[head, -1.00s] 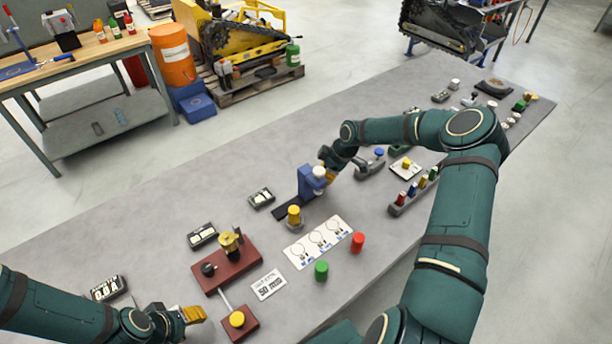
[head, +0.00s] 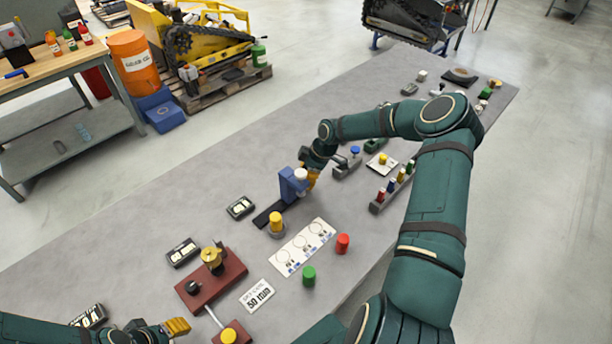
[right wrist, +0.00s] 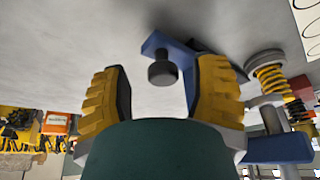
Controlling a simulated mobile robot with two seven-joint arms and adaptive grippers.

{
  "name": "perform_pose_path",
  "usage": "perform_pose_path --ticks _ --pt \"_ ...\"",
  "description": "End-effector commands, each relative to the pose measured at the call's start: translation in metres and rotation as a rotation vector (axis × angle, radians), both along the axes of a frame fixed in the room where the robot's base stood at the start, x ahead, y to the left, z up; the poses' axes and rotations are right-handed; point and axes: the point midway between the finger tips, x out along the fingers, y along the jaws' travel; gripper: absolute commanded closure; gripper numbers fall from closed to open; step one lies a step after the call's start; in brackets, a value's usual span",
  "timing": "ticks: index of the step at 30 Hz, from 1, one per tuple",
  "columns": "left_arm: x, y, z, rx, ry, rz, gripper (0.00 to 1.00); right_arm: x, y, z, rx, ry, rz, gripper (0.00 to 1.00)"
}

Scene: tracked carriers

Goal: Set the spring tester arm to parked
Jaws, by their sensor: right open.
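A blue upright device with a white cap (head: 291,184) and a dark base stands mid-table in the head view. I take it for the spring tester, but its arm's position cannot be made out. My right gripper (head: 312,178) is close beside its right side. In the right wrist view my right gripper (right wrist: 163,78) is open and empty. A dark round knob (right wrist: 162,73) on a blue part (right wrist: 160,43) shows between the fingertips, beyond them. A yellow coil spring (right wrist: 269,76) stands to the right of the fingers. My left gripper (head: 177,327) is low at the left, its opening unclear.
A white card with circles (head: 304,246), red cylinder (head: 342,244), green cylinder (head: 309,276) and dark red block (head: 205,290) are nearer. A rack of coloured pegs (head: 392,190) is right. The table's left back is clear.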

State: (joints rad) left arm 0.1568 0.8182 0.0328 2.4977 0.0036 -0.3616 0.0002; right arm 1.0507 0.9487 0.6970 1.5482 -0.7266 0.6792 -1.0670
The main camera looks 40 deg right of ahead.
Motion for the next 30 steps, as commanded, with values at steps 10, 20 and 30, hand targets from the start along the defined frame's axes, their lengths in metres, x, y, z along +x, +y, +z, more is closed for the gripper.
perform_pose_path --ticks 10,20,30 --pt "0.0 0.0 0.0 0.0 0.0 0.0 0.53 -0.013 -0.018 0.052 -0.003 -0.001 -0.003 0.4" --pt "0.0 0.0 0.0 0.0 0.0 0.0 0.53 -0.025 -0.035 0.101 -0.002 -0.001 -0.003 0.4" --pt "0.0 0.0 0.0 0.0 0.0 0.0 0.53 -0.028 -0.037 0.109 0.0 0.0 0.0 0.4"
